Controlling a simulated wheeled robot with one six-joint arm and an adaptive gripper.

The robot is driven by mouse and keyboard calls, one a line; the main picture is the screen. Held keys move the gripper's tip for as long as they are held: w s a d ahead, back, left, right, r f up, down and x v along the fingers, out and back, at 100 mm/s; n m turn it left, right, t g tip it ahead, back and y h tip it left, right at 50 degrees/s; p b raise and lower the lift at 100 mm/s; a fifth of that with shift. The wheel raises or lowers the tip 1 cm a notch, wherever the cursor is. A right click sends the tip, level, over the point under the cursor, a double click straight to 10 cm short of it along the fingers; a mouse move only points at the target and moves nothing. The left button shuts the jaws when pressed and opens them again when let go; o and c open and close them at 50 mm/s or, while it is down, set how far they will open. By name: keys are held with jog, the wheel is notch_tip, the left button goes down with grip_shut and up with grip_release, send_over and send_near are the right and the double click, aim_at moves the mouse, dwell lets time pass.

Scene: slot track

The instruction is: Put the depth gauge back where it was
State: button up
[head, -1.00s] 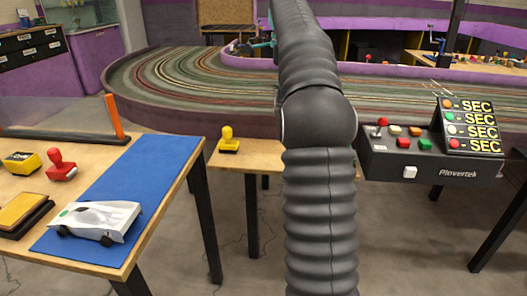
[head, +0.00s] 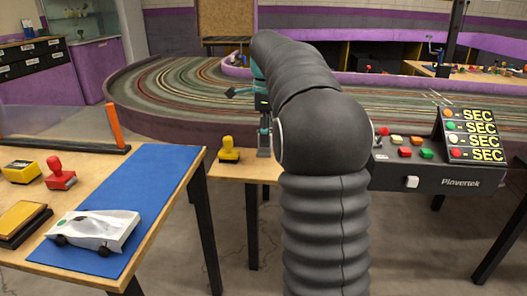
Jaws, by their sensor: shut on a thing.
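My gripper (head: 262,102) is beside the large black elbow of my arm, over the small wooden table in the middle. It is mostly dark with teal parts, and its fingers are small in the picture and partly hidden. A slim grey upright thing (head: 264,143), which looks like the depth gauge, extends below the gripper, down to the level of the tabletop. The gripper appears shut on it. I cannot tell whether its lower end touches the table.
A yellow stamp (head: 229,150) stands just left of the grey thing on the small table (head: 232,170). The black control box (head: 430,170) is at right. A blue mat (head: 150,185) with a white slot car (head: 95,230) is at left. The track (head: 160,85) lies behind.

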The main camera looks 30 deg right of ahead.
aim_at(264, 149)
jog(key=shift+a+f, duration=0.3)
jog(key=shift+a, duration=0.05)
jog(key=shift+f+b, duration=0.3)
jog(key=shift+f, duration=1.6)
jog(key=shift+f, duration=0.1)
jog(key=o, duration=1.4)
jog(key=shift+c, duration=0.2)
